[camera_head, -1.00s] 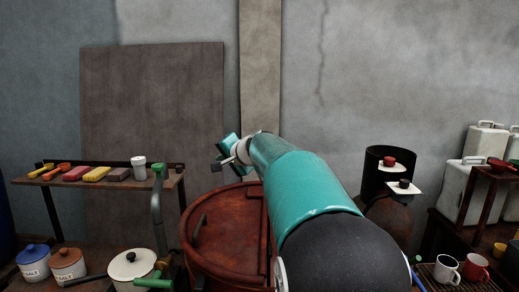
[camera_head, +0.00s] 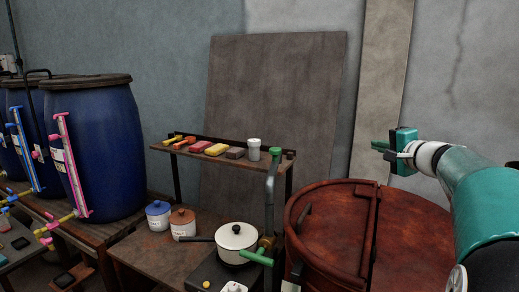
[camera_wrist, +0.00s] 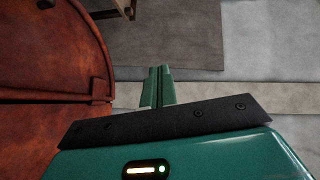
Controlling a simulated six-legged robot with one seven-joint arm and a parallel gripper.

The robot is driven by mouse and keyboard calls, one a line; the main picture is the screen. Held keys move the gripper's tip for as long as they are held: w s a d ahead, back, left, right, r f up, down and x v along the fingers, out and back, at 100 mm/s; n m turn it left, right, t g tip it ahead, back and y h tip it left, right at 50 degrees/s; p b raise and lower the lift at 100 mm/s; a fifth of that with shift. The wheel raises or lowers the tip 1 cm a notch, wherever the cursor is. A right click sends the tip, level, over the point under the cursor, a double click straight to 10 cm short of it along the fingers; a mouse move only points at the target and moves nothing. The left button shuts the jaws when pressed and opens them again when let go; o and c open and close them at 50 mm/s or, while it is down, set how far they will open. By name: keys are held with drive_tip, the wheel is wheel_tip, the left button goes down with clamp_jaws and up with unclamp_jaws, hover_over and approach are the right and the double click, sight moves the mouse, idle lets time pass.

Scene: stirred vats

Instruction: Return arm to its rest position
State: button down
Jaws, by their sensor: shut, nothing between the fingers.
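My gripper (camera_head: 379,147) is at the end of my teal arm, at the right of the head view, raised above the rust-red round vat (camera_head: 330,222). In the wrist view my gripper's two green fingers (camera_wrist: 159,84) lie together, with nothing between them. The vat's lid (camera_wrist: 45,50) fills the left of the wrist view. The fingers are apart from the vat and from the wall behind.
Left of the vat, a shelf (camera_head: 222,158) holds sponges and a white cup (camera_head: 254,149). A lidded pot (camera_head: 236,243) and two jars stand below it. Blue barrels (camera_head: 95,150) stand at far left. A brown board (camera_head: 275,110) leans on the wall.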

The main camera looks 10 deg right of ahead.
drive_tip(key=s+a+f+n+g+y, duration=0.1)
drive_tip(key=s+a+f+n+g, duration=0.15)
drive_tip(key=a, duration=0.55)
drive_tip(key=s+a+f+n+g+y, duration=0.1)
drive_tip(key=s+a+f+n+g, duration=0.15)
drive_tip(key=a, duration=0.55)
drive_tip(key=s+a+f+n+g+y, duration=0.1)
drive_tip(key=s+a+f+n, duration=0.15)
drive_tip(key=a, duration=0.55)
drive_tip(key=s+a+f+n+g+h, duration=0.2)
drive_tip(key=s+a+f+n, duration=0.2)
drive_tip(key=s+f, duration=0.3)
drive_tip(key=s+a+f+n+g+h, duration=0.2)
drive_tip(key=s+a+f+n, duration=0.2)
drive_tip(key=s, duration=0.9)
wheel_tip(320, 180, down, 3)
drive_tip(key=shift+a+f+g, duration=0.2)
drive_tip(key=shift+a+g, duration=0.2)
drive_tip(key=shift+a, duration=0.25)
